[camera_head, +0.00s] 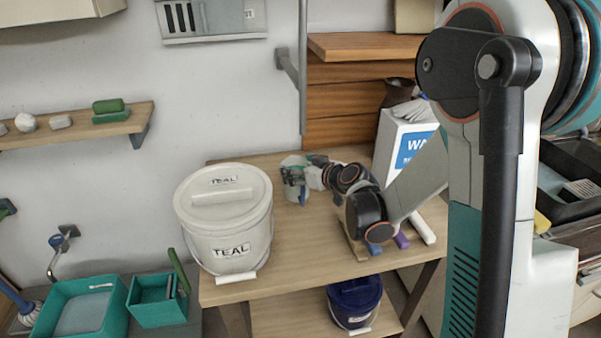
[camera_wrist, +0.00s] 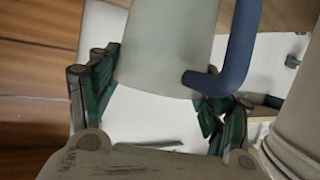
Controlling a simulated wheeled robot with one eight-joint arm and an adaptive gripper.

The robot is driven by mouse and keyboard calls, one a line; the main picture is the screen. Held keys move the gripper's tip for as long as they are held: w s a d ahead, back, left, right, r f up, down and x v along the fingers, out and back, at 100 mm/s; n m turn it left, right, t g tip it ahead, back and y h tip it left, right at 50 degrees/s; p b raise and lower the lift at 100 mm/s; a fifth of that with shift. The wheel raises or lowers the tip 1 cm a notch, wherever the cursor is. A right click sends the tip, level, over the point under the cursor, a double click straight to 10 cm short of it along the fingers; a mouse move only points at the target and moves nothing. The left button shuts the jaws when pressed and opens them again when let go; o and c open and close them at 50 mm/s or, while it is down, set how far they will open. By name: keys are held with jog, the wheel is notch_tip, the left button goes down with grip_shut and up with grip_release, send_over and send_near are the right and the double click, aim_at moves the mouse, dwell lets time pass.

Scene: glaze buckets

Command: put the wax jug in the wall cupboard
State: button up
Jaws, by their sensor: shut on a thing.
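The wax jug, a pale grey-green vessel with a dark blue handle, fills the upper middle of the wrist view (camera_wrist: 165,45). My gripper (camera_wrist: 160,108) has its green fingers on either side of the jug; the handle is at the right finger. In the head view my gripper (camera_head: 305,172) is over the wooden table, right of the teal-labelled bucket, with the jug (camera_head: 297,190) partly hidden behind its fingers. I cannot tell whether the jug touches the table. A cream cabinet underside (camera_head: 55,12) at the upper left may be the wall cupboard; its inside is out of view.
A white lidded bucket (camera_head: 225,225) labelled TEAL stands close left of my gripper. A white box (camera_head: 396,140) stands behind on the table (camera_head: 290,262). A blue bucket (camera_head: 354,302) is on the lower shelf. A small wall shelf (camera_head: 75,133) holds stones and green blocks.

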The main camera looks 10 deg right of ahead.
jog(key=shift+w, duration=0.4)
jog(key=shift+f+b, duration=0.9)
jog(key=shift+f, duration=0.85)
jog(key=shift+f, duration=0.1)
jog(key=o, duration=1.5)
jog(key=shift+f, duration=0.1)
jog(key=o, duration=0.4)
jog(key=shift+o, duration=0.2)
